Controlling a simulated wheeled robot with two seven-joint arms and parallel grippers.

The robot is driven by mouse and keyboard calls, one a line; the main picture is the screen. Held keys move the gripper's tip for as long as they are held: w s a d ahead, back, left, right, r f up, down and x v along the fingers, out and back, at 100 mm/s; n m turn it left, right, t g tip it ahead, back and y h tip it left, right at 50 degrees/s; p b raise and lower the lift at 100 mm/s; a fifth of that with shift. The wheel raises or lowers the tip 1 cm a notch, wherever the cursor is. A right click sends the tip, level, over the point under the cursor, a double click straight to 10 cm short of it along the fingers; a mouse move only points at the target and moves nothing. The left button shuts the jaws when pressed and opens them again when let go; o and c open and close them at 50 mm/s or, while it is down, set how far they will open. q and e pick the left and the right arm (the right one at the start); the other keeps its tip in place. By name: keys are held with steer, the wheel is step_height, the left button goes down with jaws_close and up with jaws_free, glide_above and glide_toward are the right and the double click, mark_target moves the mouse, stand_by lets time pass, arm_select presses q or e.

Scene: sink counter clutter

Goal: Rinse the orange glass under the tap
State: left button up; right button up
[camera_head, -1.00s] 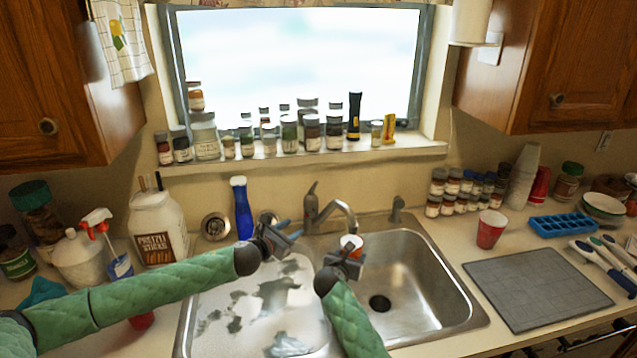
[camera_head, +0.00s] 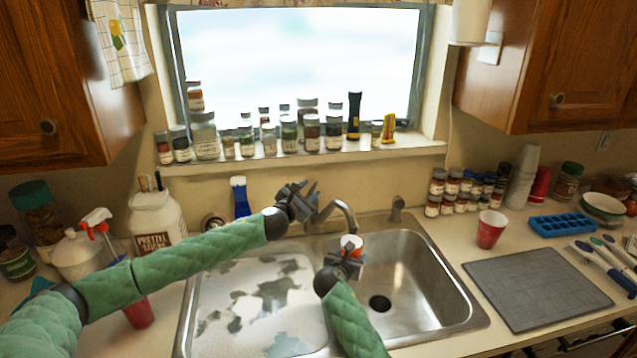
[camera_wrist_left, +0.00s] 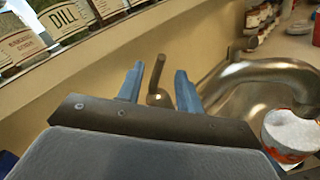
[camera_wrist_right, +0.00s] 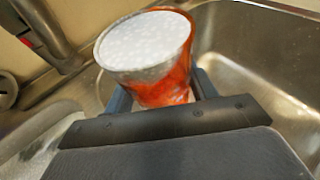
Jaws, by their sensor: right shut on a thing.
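The orange glass (camera_head: 351,241) is upright in my right gripper (camera_head: 347,254), below the tap spout (camera_head: 343,211) and over the right basin. In the right wrist view, the glass (camera_wrist_right: 147,55) stands between the fingers with a white, bubbly surface at its rim. My left gripper (camera_head: 309,188) is at the tap, its jaws apart. In the left wrist view, the tap lever (camera_wrist_left: 157,75) shows between the two blue fingers; contact cannot be told. The left gripper hides most of the lever and tap body in the head view.
The left basin (camera_head: 255,300) holds whitish, patchy foam; the right basin (camera_head: 420,280) is bare around its drain. A blue bottle (camera_head: 240,197) stands behind the sink. A red cup (camera_head: 491,230) and grey mat (camera_head: 540,288) are on the right counter. Jars line the sill (camera_head: 300,160).

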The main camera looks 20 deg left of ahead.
mark_target(314, 185)
arm_select(q)
steer(key=w, duration=0.6)
steer(key=shift+w+d, duration=0.25)
steer(key=shift+w, duration=0.1)
jaws_close()
